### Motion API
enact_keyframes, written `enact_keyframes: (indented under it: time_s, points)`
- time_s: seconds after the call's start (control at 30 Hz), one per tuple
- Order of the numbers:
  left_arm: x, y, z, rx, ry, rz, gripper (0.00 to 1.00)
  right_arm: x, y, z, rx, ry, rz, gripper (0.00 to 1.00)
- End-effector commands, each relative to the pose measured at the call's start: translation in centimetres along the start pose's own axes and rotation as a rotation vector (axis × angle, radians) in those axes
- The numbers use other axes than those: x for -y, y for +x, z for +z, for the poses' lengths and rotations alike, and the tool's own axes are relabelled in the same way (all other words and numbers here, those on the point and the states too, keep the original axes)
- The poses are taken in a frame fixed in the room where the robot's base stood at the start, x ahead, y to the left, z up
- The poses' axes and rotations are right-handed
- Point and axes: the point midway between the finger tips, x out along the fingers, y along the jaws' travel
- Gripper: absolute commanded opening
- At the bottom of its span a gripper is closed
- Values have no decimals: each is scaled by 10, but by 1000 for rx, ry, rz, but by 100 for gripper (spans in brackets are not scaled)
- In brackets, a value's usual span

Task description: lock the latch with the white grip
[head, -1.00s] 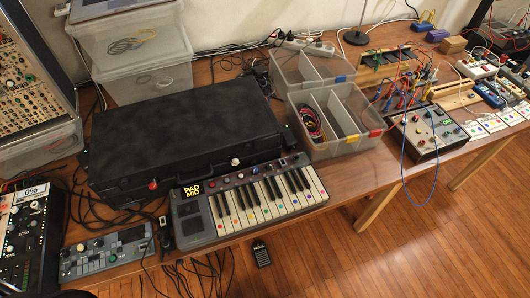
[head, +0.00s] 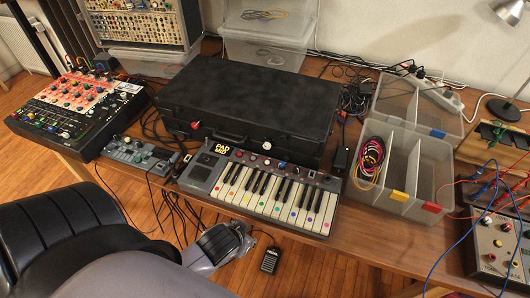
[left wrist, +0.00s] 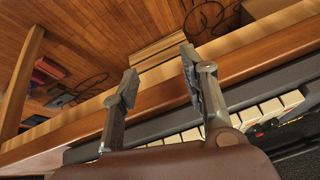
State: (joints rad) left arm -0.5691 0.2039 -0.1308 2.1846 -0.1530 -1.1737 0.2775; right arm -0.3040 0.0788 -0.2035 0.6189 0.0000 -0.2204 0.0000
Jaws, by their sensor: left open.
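The black case (head: 245,98) lies closed on the table behind the keyboard. Its front carries a latch with a white grip (head: 267,146) at the right and one with a red grip (head: 195,125) at the left. Both are small, and I cannot tell how either latch is set. My left gripper (head: 228,243) is in front of the table, nearer than the keyboard and well short of the white grip. In the left wrist view its two fingers (left wrist: 160,70) are apart with nothing between them. My right gripper is in no view.
The keyboard (head: 270,192) stands between my left gripper and the case. A small grey device (head: 140,153) and a mixer (head: 75,103) are to the left. An open divided box (head: 410,170) with cables stands right of the case. Loose cables hang over the table's front edge.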

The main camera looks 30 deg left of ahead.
Motion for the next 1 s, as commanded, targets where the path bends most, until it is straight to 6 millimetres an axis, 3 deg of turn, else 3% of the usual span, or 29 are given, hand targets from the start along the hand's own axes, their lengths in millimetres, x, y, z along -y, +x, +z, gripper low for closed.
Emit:
enact_keyframes:
  time_s: [0.1,0.2,0.33,0.5,0.67,1.0]
  points:
    - [31,-43,-38,-165,-102,-75,41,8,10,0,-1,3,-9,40]
    - [51,-67,-70,-341,-194,-107,41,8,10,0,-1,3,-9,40]
    - [61,-99,-106,-539,-278,-80,41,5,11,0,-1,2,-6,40]
    - [60,-126,-130,-680,-331,-19,41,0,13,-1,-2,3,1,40]
    - [60,-123,-139,-710,-343,-2,41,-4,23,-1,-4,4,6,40]
    - [65,-84,-166,-712,-342,-4,41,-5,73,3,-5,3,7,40]
